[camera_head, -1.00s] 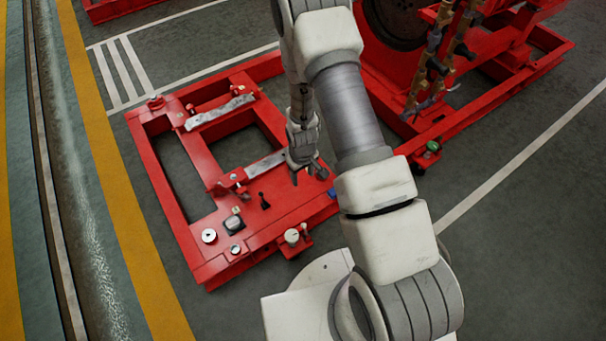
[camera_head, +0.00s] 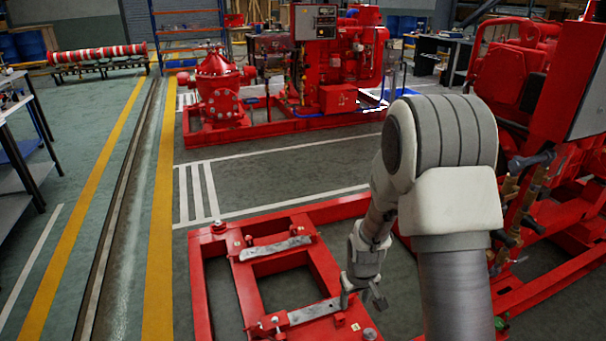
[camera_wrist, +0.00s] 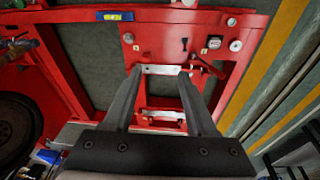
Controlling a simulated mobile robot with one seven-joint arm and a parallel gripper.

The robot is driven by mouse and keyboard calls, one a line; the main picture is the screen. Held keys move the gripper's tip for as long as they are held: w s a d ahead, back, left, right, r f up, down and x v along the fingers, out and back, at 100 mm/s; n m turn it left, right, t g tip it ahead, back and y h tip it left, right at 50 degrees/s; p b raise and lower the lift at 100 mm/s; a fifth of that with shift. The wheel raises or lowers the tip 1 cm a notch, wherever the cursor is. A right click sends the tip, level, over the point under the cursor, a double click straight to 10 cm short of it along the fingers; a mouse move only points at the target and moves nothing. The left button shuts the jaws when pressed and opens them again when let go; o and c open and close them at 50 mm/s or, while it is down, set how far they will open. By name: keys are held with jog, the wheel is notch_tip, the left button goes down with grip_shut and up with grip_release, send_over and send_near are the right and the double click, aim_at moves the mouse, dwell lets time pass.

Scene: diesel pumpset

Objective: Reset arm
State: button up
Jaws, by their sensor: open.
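My arm stands bent at the right of centre in the head view, its forearm hanging down on the left side of the elbow. My gripper (camera_head: 364,294) points down over the near right part of a low red frame (camera_head: 205,300). In the wrist view my gripper (camera_wrist: 163,72) shows two dark fingers standing apart with nothing between them. Behind the fingers lies the red frame (camera_wrist: 200,22) with a grey metal bar (camera_wrist: 160,69) across it. The gripper appears above the frame; I cannot tell the exact gap.
A large red engine (camera_head: 515,75) stands close at right, with brass fittings (camera_head: 510,195) near my arm. Another red pumpset (camera_head: 218,90) stands farther back. A workbench (camera_head: 15,110) is at far left. The floor between the pumpsets and along the yellow lines is clear.

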jog(key=s+r+m+t, duration=0.1)
jog(key=s+r, duration=0.3)
jog(key=r, duration=0.6)
jog(key=s+r+m+t, duration=0.1)
jog(key=s+r, duration=0.2)
jog(key=r, duration=0.8)
jog(key=s+d+r+m+t, duration=0.1)
jog(key=s+r, duration=0.4)
jog(key=s, duration=0.3)
jog(key=s+r+t, duration=0.1)
jog(key=s+r, duration=0.4)
jog(key=s, duration=0.3)
notch_tip(320, 180, up, 14)
jog(key=p, duration=1.3)
jog(key=shift+w+f+g+p, duration=0.25)
jog(key=shift+g+p, duration=0.05)
jog(key=shift+p, duration=0.1)
